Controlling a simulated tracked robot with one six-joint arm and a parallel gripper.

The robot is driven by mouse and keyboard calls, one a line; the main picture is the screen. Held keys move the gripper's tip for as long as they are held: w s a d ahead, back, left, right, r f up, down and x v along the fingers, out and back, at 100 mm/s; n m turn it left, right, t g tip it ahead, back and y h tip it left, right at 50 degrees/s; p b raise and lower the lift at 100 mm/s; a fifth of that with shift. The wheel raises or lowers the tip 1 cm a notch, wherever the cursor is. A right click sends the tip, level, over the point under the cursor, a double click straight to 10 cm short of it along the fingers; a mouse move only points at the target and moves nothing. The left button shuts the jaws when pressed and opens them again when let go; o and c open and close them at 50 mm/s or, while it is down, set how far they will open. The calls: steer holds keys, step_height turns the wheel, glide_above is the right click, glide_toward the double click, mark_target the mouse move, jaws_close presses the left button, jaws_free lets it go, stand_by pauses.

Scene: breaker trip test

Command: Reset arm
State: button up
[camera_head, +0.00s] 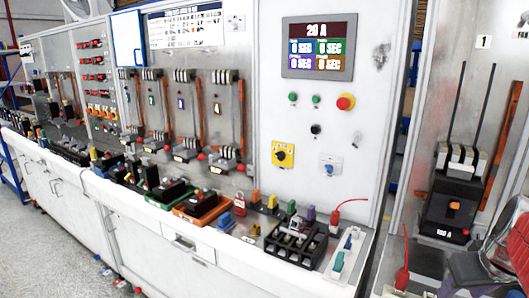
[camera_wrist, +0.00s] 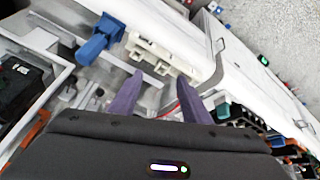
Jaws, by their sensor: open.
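My gripper (camera_wrist: 161,82) shows in the wrist view with its two dark purple fingers apart and nothing between them. It hangs over a pale panel edge close to a cream block (camera_wrist: 160,55). A blue handle-like part (camera_wrist: 98,42) is just up and left of the fingers. In the head view, part of my arm shows at the lower right edge, in front of the right cabinet; my fingers cannot be made out clearly there.
A test bench (camera_head: 190,262) carries breakers and coloured connectors along its ledge. Its display (camera_head: 318,47) reads 20 A and 0 SEC, above a red button (camera_head: 345,102) and a yellow switch (camera_head: 283,154). A large black breaker (camera_head: 452,205) stands in the right cabinet. Grey floor (camera_head: 60,240) is open at left.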

steer(key=w+a+t, duration=0.1)
steer(key=w+a, duration=0.1)
steer(key=a, duration=0.8)
steer(key=s+a+f+n+y, duration=0.1)
steer(key=s+a, duration=0.3)
steer(key=a, duration=0.4)
steer(key=s+a+f+y, duration=0.1)
steer(key=s+a+f, duration=0.1)
steer(key=a, duration=0.6)
steer(key=shift+s+f+n, duration=0.4)
steer(key=shift+s, duration=0.5)
steer(key=shift+c, duration=0.4)
steer(key=shift+c, duration=1.1)
